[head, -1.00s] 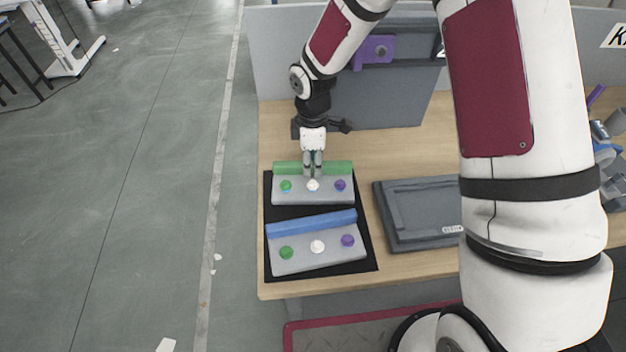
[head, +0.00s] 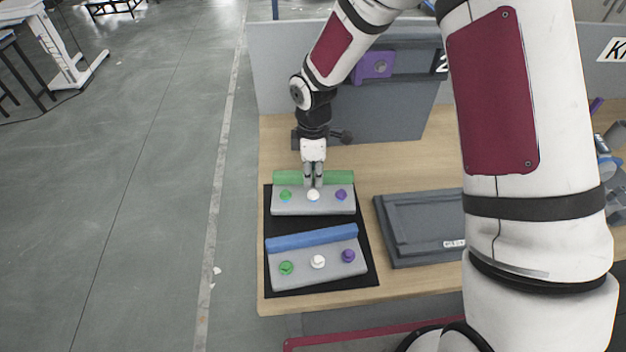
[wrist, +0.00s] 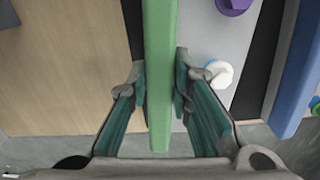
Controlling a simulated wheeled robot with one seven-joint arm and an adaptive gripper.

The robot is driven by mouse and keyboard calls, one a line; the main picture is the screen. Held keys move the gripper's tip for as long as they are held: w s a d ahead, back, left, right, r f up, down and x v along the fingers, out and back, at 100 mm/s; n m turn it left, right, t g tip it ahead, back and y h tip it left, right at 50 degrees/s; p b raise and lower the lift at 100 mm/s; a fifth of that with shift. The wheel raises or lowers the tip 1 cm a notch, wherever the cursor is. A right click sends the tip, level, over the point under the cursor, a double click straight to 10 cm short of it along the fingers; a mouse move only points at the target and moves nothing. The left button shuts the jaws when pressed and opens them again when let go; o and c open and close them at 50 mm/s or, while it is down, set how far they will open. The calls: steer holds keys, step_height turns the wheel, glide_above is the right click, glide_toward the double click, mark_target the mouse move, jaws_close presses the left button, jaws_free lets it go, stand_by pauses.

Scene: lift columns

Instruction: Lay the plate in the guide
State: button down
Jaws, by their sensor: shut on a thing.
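A grey plate with a green bar along its far edge (head: 330,205) shows at the far end of the black mat. It carries a green, a white and a purple knob. My gripper (head: 313,185) points down at the middle of the green bar and is shut on it. The wrist view shows the green bar (wrist: 160,75) running between my fingers (wrist: 160,100). I cannot tell whether the plate is clear of the mat. A dark grey tray-like piece (head: 420,215) on the table to the right bears a label resembling "GUIDE"; my arm hides its right part.
A second grey plate with a blue bar (head: 315,237) and similar knobs lies nearer on the black mat (head: 368,262). A grey panel with a purple part (head: 374,66) stands behind. Bare wooden table (head: 400,160) lies between mat, panel and dark tray.

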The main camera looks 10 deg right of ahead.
step_height(320, 180, up, 8)
steer(key=shift+r, duration=0.1)
step_height(320, 180, up, 4)
steer(key=shift+f+p, duration=0.2)
steer(key=shift+p, duration=0.25)
